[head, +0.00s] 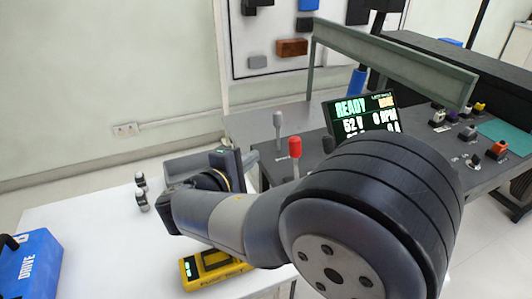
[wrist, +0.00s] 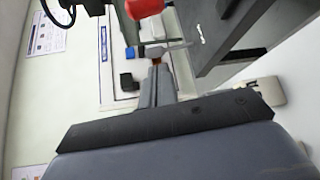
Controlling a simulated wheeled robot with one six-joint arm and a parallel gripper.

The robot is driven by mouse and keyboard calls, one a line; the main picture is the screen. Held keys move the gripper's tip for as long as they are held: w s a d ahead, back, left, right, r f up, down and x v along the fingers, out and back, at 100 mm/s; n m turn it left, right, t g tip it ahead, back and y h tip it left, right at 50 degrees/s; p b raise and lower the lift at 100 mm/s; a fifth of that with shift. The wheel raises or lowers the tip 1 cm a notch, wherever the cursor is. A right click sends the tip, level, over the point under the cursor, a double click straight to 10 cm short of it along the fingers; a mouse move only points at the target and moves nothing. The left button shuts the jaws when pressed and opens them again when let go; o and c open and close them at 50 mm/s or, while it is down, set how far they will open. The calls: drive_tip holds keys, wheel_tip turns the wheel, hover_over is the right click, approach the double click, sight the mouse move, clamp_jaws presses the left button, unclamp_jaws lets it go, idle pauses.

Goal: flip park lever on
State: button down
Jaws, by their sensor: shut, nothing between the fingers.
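A lever with a red knob (head: 295,146) stands upright on the grey console, and a grey-knobbed lever (head: 278,119) stands behind it to the left. I cannot read the labels beside them, so I cannot tell which is the park lever. A red knob also shows at the top edge of the wrist view (wrist: 143,7). My gripper (wrist: 157,66) is shut and empty, pointing toward the red knob with its tips below it in that picture. In the head view my arm hides the console's near part, and the fingertips are not clear.
A display (head: 361,112) reading READY stands behind the levers, under a grey frame (head: 400,60). Several knobs and buttons sit at the console's right.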

sight(295, 165)
drive_tip(key=w+d, duration=0.4)
drive_tip(key=d, duration=0.3)
drive_tip(key=shift+w+d+f, duration=0.15)
drive_tip(key=shift+w+f, duration=0.1)
drive_tip(key=shift+w, duration=0.15)
drive_tip(key=shift+f+b, duration=0.1)
drive_tip(key=shift+b, duration=0.25)
